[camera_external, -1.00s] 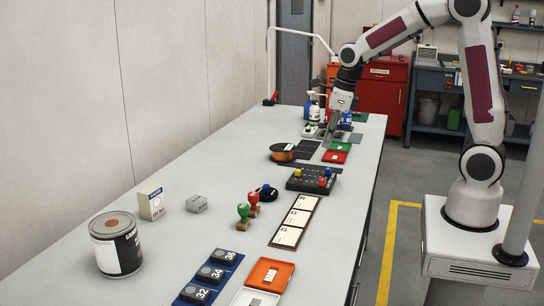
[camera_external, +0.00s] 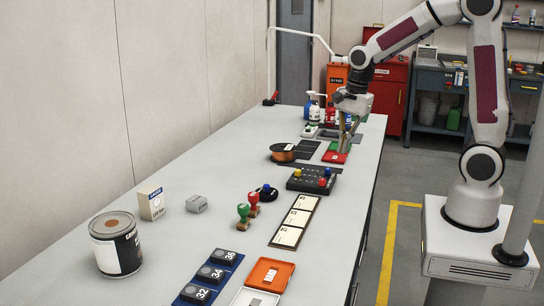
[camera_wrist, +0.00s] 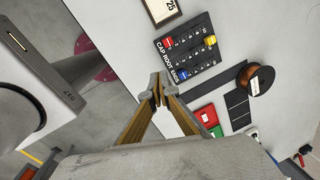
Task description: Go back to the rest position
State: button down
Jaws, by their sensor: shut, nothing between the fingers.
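My gripper (camera_external: 343,150) is near the far end of the bench, above the area of the red tray (camera_external: 334,157) and green tray (camera_external: 342,146). In the wrist view my gripper (camera_wrist: 158,88) has its fingertips together with nothing between them. The fingers point down over the bench edge, and the red tray (camera_wrist: 206,114) and green tray (camera_wrist: 217,131) lie to their right. The exact height above the trays is hard to tell.
The long grey bench (camera_external: 160,245) holds a black cap rack (camera_external: 313,180), a copper-coloured spool (camera_external: 283,152), stamps (camera_external: 244,213), a can (camera_external: 116,244) and an orange box (camera_external: 270,275). Bottles (camera_external: 314,112) stand at the far end. Open floor (camera_external: 400,240) lies right of the bench.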

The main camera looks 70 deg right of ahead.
jog(key=s+a+r+n+t, duration=0.2)
jog(key=s+a+r+n, duration=0.2)
jog(key=s+n, duration=0.4)
jog(key=s+a+r+n+t, duration=0.1)
jog(key=s+a+r+n, duration=0.3)
jog(key=s+n, duration=0.4)
jog(key=shift+s+a+r+n+t, duration=0.3)
jog(key=shift+r+n, duration=0.5)
jog(key=shift+n, duration=1.8)
jog(key=shift+w+d, duration=0.15)
dwell(1.0)
